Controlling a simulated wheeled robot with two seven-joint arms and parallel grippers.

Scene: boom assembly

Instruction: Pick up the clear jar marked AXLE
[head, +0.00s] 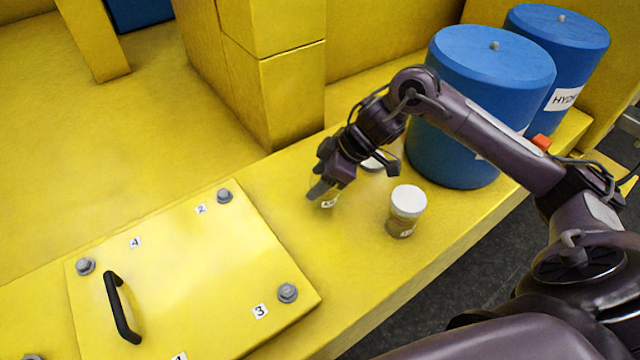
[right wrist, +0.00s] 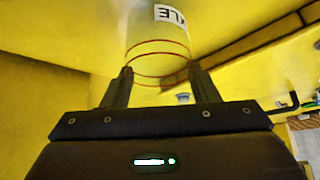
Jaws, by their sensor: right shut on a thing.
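The clear jar marked AXLE (right wrist: 158,45) stands out in the right wrist view, between the two fingers of my right gripper (right wrist: 160,85). Part of its label shows the letters "LE", and reddish rings run around it. In the head view my right gripper (head: 323,188) is shut on this jar (head: 329,201), just over the yellow ledge. The gripper hides most of the jar there. I cannot tell whether it touches the ledge. My left gripper is out of view.
A second clear jar with a white lid (head: 406,211) stands to the right on the ledge. Two blue drums (head: 470,120) stand at the back right. A bolted yellow hatch (head: 190,270) with a black handle (head: 120,310) lies at the left.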

